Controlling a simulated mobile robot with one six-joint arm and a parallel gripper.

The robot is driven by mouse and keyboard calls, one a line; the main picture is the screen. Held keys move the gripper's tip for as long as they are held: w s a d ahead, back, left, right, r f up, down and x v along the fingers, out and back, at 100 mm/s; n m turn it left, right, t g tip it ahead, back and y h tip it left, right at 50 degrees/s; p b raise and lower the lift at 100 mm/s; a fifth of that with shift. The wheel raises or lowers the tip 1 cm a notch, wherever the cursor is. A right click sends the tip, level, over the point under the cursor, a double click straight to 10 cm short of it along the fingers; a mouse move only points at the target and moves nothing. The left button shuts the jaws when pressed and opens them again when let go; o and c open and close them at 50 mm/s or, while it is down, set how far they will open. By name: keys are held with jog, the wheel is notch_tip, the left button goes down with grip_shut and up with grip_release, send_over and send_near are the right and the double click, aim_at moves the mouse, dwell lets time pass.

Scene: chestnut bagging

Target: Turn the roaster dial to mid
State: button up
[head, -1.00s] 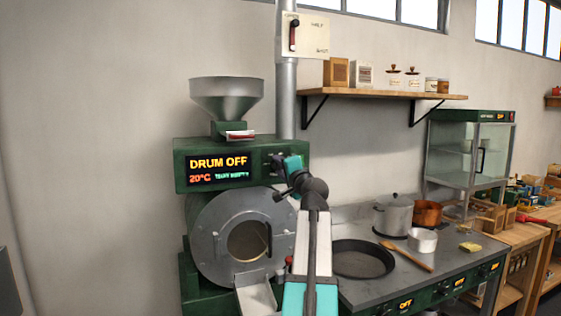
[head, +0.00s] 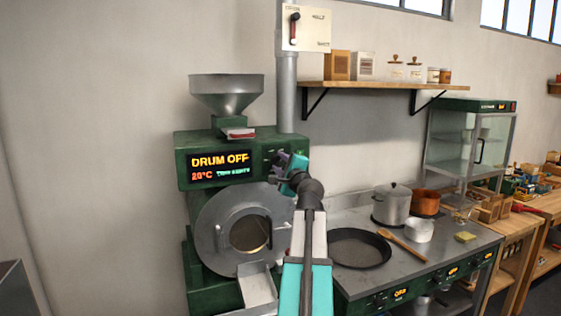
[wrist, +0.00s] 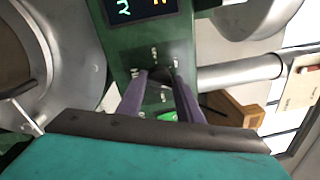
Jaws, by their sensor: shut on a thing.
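The green roaster (head: 180,163) stands at the left in the head view, with a hopper on top and a round drum door below. Its display (head: 220,168) reads "DRUM OFF" and "20°C". My gripper (head: 283,160) is at the right end of the control panel, where the arm partly hides the dial. In the wrist view the two purple fingers of my gripper (wrist: 161,84) are shut on the dark dial (wrist: 161,73) on the green panel. Small labels surround the dial, too blurred to read. Which way its pointer faces cannot be told.
A metal chute (head: 258,289) sticks out below the drum door. A steel counter (head: 352,207) to the right holds a black pan (head: 358,248), pots and a wooden spoon (head: 403,246). A shelf (head: 380,86) hangs above, and a lever plate (head: 306,27) is on the pipe.

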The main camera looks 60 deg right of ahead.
jog(key=shift+f, duration=0.25)
jog(key=o, duration=1)
jog(key=shift+r, duration=0.1)
jog(key=shift+s, duration=0.1)
jog(key=shift+b+v, duration=1.5)
jog(key=shift+v, duration=5.4)
jog(key=shift+r, duration=0.1)
